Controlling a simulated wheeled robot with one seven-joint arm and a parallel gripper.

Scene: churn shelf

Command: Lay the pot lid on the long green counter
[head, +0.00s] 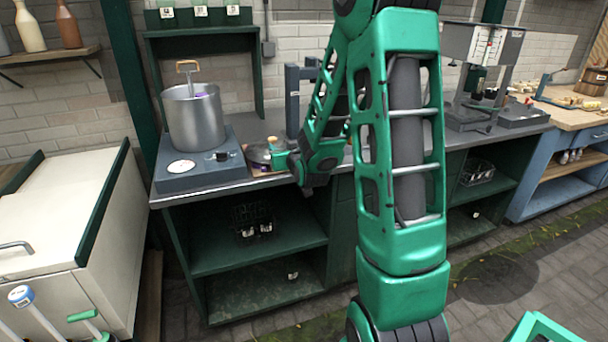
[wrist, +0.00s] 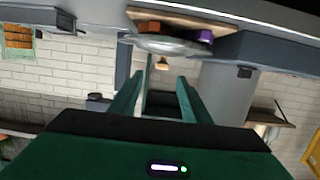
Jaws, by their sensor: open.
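The pot lid (head: 258,153) is a round silvery disc on a wooden board at the front of the long green counter (head: 230,191), just right of the hotplate. Part of it is hidden behind my gripper (head: 283,160). In the wrist view, which is upside down, the lid (wrist: 165,45) shows edge-on with a small tan knob (wrist: 162,63). My gripper (wrist: 157,88) is open there, its two green fingers pointing at the lid. The knob appears in line with the gap between the fingertips; I cannot tell how far off it is.
A steel pot (head: 196,120) with a ladle stands on the grey hotplate (head: 200,160) beside the lid. Orange and purple pieces (wrist: 148,27) are on the board by the lid. A white chest (head: 60,220) stands at left. The right part of the counter is partly hidden by my arm.

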